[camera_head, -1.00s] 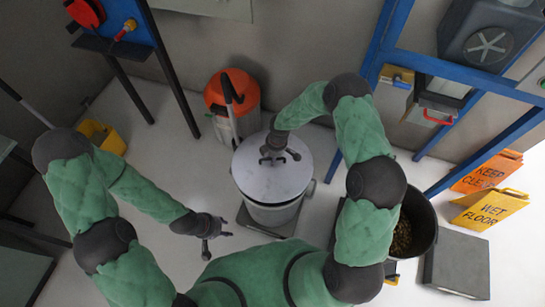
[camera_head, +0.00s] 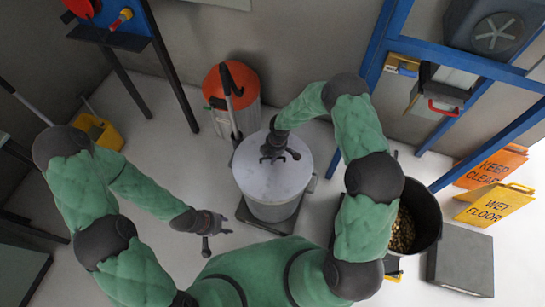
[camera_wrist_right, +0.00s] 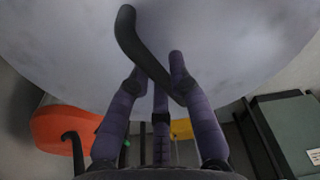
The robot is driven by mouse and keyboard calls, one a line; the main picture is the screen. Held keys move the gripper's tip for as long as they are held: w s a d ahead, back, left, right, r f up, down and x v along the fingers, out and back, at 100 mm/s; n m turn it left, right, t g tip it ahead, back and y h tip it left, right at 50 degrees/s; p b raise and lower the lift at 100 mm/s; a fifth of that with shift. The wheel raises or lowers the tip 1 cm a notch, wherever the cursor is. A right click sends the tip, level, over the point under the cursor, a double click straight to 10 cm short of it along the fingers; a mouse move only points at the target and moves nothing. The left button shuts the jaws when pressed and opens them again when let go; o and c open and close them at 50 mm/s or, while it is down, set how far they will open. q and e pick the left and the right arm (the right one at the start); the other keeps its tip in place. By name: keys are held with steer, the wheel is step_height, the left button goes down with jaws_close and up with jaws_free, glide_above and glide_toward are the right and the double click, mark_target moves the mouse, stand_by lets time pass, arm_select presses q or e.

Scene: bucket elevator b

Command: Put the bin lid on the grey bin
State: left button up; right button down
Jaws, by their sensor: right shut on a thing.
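The bin lid (camera_head: 262,182) is a round, pale grey disc. In the head view it lies over the top of the grey bin (camera_head: 272,213), whose side shows below it. I cannot tell whether the lid fully rests on the rim. My right gripper (camera_head: 279,156) is over the far part of the lid. In the right wrist view its fingers (camera_wrist_right: 160,80) are shut on the lid's dark curved handle (camera_wrist_right: 143,45), and the pale lid surface (camera_wrist_right: 230,45) fills the upper part. My left gripper (camera_head: 207,238) hangs empty over the floor, left of the bin, its fingers apart.
The bin stands on a dark flat base (camera_head: 283,226). A red-orange and grey canister (camera_head: 232,85) stands close behind it. A dark bucket with grainy contents (camera_head: 425,213) and a grey box (camera_head: 460,258) are to the right, near orange and yellow floor signs (camera_head: 495,204). Floor left of the bin is clear.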

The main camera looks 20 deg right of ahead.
steer(key=shift+f+b, duration=0.5)
steer(key=shift+f, duration=0.15)
steer(key=c, duration=1.1)
jaws_free()
steer(key=shift+o, duration=0.2)
steer(key=shift+r, duration=0.1)
